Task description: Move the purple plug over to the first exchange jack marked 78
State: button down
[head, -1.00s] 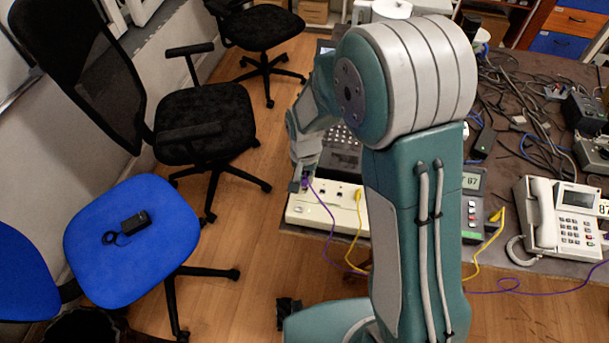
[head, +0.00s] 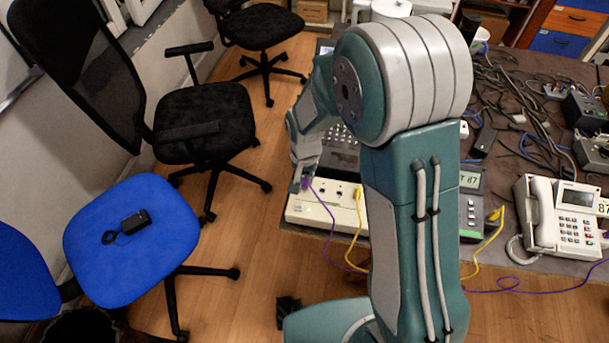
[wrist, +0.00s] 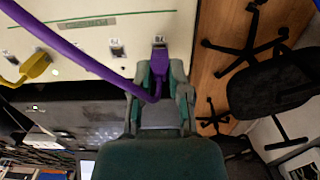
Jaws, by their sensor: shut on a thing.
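The purple plug (wrist: 158,62) is between the fingers of my gripper (wrist: 162,80), which is shut on it. Its nose is at the end jack (wrist: 160,42) of the beige exchange (wrist: 95,32); I cannot tell whether it is seated. The purple cord (wrist: 80,50) bends back from the plug across the wrist view. In the head view, my gripper (head: 302,182) is at the left end of the exchange (head: 312,214), with the purple plug (head: 307,183) partly hidden. I cannot read a 78 marking.
A yellow plug (wrist: 38,65) sits in another exchange jack, with an empty jack (wrist: 117,48) between. My arm hides part of the desk. A desk phone (head: 560,215) and tangled cables (head: 510,100) lie right; chairs (head: 200,120) stand left.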

jog(key=shift+f, duration=0.45)
dwell(0.8)
jog(key=c, duration=0.5)
grip_release()
jog(key=shift+c, duration=0.2)
notch_tip(320, 180, up, 12)
jog(key=s+d+r+n+t, duration=0.1)
jog(key=s+d+r+t, duration=0.1)
jog(key=s+d+r, duration=0.3)
jog(key=s+d+r+n+t, duration=0.2)
jog(key=s+d+r, duration=0.4)
jog(key=s+r, duration=0.4)
jog(key=s+t, duration=0.1)
jog(key=s, duration=0.3)
jog(key=shift+t, duration=0.3)
